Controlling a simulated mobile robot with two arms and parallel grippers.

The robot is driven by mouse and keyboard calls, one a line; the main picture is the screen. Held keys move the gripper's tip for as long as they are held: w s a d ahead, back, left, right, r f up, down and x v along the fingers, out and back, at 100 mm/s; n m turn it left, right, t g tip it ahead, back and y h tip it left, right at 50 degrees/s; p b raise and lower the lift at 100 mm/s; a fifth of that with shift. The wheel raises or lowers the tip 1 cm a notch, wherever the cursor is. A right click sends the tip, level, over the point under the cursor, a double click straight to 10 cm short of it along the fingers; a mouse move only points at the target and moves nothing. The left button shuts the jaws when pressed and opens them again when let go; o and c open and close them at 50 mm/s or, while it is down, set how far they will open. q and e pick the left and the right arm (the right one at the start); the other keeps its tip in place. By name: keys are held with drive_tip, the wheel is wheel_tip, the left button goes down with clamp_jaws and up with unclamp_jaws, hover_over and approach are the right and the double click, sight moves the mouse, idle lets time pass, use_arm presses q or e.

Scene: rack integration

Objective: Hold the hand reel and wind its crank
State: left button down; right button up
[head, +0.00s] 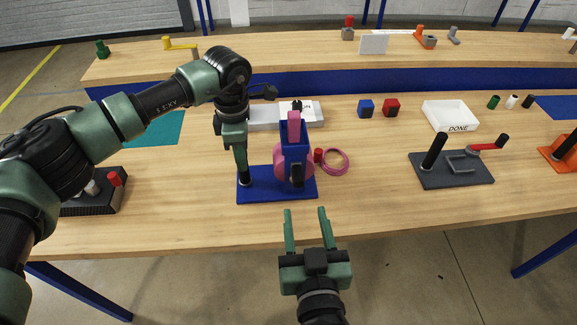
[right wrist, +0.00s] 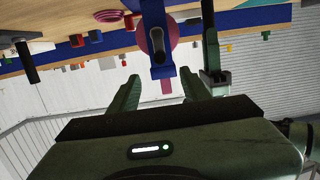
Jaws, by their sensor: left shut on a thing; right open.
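The hand reel (head: 293,160) stands on a blue base plate (head: 270,196) near the table's front edge. It has a blue frame and a pink drum. A dark crank part (head: 297,173) shows on its near face, and also in the right wrist view (right wrist: 157,42). My left gripper (head: 243,172) points down at the left of the plate and is shut on the reel's black upright handle, mostly hidden by the fingers. My right gripper (head: 306,217) is open and empty, in front of the table edge, short of the reel.
A pink ring (head: 335,162) lies right of the reel. A dark grey base with a black post and red-armed crank (head: 452,170) stands further right. Blue (head: 366,109) and red (head: 391,108) cubes and a white DONE tray (head: 450,115) are behind. A black box (head: 95,200) is at left.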

sight(299, 183)
drive_tip(key=w, duration=0.3)
drive_tip(key=w+f, duration=0.1)
drive_tip(key=w, duration=0.6)
drive_tip(key=shift+w+f, duration=0.35)
drive_tip(key=shift+w, duration=0.05)
